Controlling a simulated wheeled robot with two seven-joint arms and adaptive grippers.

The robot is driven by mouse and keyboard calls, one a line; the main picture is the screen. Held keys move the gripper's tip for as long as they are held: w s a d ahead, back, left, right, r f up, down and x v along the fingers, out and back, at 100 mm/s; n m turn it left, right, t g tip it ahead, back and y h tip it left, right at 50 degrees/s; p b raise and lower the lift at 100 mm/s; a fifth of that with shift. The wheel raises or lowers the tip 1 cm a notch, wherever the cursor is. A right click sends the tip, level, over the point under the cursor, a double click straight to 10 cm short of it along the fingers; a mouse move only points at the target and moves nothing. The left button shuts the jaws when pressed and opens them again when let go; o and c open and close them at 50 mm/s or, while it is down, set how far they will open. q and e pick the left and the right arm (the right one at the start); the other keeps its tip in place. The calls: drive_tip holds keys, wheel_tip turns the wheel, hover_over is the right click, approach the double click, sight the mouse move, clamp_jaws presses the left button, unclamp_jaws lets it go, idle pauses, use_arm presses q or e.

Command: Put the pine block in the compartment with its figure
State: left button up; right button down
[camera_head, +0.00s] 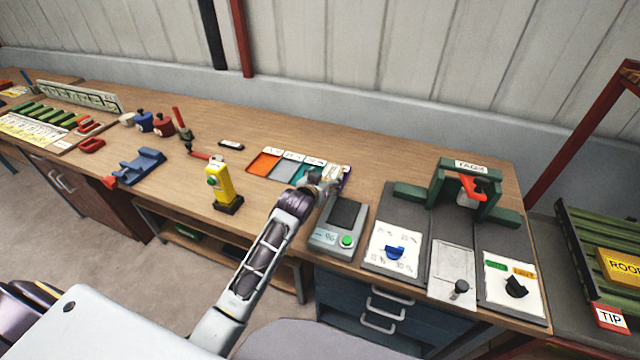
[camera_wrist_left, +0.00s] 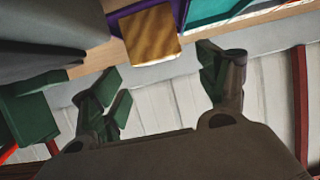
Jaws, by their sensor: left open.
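The pine block (camera_wrist_left: 151,34) shows in the left wrist view as a tan wood-grained block. It overlaps the purple compartment (camera_wrist_left: 128,10); I cannot tell whether it rests inside or above it. My left gripper (camera_wrist_left: 165,85) is open, its fingertips apart, with the block just past them and no finger visibly touching it. In the head view the left gripper (camera_head: 328,183) is at the right end of the compartment row and hides the block. The row has orange (camera_head: 264,163), grey (camera_head: 285,168), teal (camera_head: 302,174) and purple (camera_head: 347,178) compartments, with white cards behind; their figures are too small to read. My right gripper is not in view.
A scale (camera_head: 334,240) with a green button stands just in front of the gripper. A yellow device (camera_head: 224,188) stands left of the compartments. A green press frame (camera_head: 463,190) and dial panels are to the right. The table behind the compartments is clear.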

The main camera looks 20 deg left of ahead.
use_arm(q)
drive_tip(key=shift+v, duration=2.15)
